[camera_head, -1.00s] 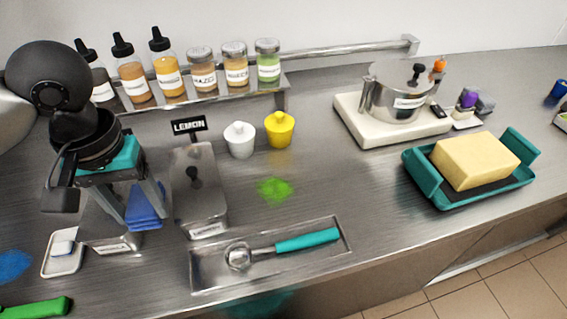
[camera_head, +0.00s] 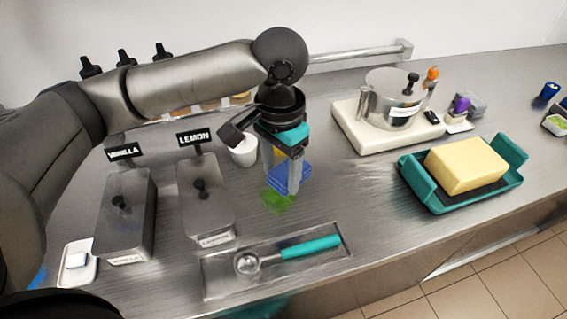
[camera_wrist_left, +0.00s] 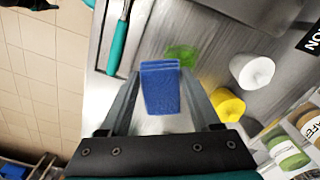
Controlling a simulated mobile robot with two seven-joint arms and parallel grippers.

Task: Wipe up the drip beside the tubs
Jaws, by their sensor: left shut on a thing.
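My left gripper (camera_head: 289,167) is shut on a folded blue cloth (camera_head: 290,178). The cloth is also between the fingers in the left wrist view (camera_wrist_left: 160,88). I cannot tell whether the cloth touches the counter. Two lidded steel tubs, marked VANILLA (camera_head: 127,213) and LEMON (camera_head: 205,200), stand left of the drip. My right gripper is not in view.
A scoop (camera_head: 290,252) lies in a sunken tray (camera_head: 213,285) in front of the drip. A white cup (camera_head: 245,153) and a yellow cup (camera_wrist_left: 228,104) stand behind it. A teal tray (camera_head: 437,204) with a yellow block (camera_head: 466,165) and a steel pot (camera_head: 393,98) are to the right.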

